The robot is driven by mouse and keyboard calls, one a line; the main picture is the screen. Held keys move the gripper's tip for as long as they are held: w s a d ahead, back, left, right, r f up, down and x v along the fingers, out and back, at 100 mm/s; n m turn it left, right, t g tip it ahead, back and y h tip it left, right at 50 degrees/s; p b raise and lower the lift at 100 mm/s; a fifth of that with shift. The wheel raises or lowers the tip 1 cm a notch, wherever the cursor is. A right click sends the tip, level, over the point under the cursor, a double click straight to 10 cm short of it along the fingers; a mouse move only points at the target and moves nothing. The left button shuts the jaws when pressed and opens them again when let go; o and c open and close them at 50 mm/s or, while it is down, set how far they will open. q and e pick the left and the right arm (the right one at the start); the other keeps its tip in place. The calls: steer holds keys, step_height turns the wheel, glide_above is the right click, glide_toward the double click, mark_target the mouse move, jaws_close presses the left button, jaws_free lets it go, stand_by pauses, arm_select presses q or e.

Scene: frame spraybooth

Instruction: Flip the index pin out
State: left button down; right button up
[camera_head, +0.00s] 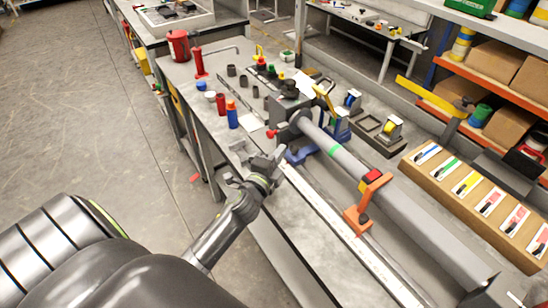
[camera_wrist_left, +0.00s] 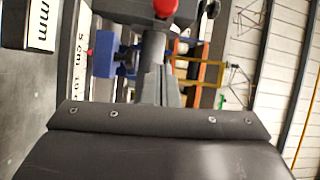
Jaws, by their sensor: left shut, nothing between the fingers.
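A red knob (camera_head: 271,133) sticks out of the left side of a dark block (camera_head: 291,117) at the far end of a grey tube (camera_head: 340,150). I take it for the index pin's knob. My left gripper (camera_head: 274,158) is shut and empty, just in front of and below this knob, with a visible gap between them. In the left wrist view the shut grey fingers (camera_wrist_left: 153,84) point up the picture toward a red knob (camera_wrist_left: 165,7) at the top edge. The pin itself cannot be made out. My right gripper is not in view.
A blue clamp or stand (camera_head: 299,153) sits under the tube, close to my gripper. An orange bracket (camera_head: 366,205) with a red top straddles the tube nearer me. A long pale scale (camera_head: 335,220) runs along the bench. Blue and red bottles (camera_head: 232,115) stand left of the block.

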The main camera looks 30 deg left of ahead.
mark_target(272, 134)
arm_select(q)
steer(key=w, duration=0.5)
steer(key=shift+w+a+r, duration=0.1)
steer(key=shift+w+a, duration=0.05)
steer(key=shift+a, duration=0.1)
steer(key=a, duration=0.2)
steer(key=shift+s+a+f+b, duration=0.25)
steer(key=shift+s+a+b, duration=0.05)
steer(key=shift+s+a, duration=0.3)
steer(key=shift+a, duration=0.25)
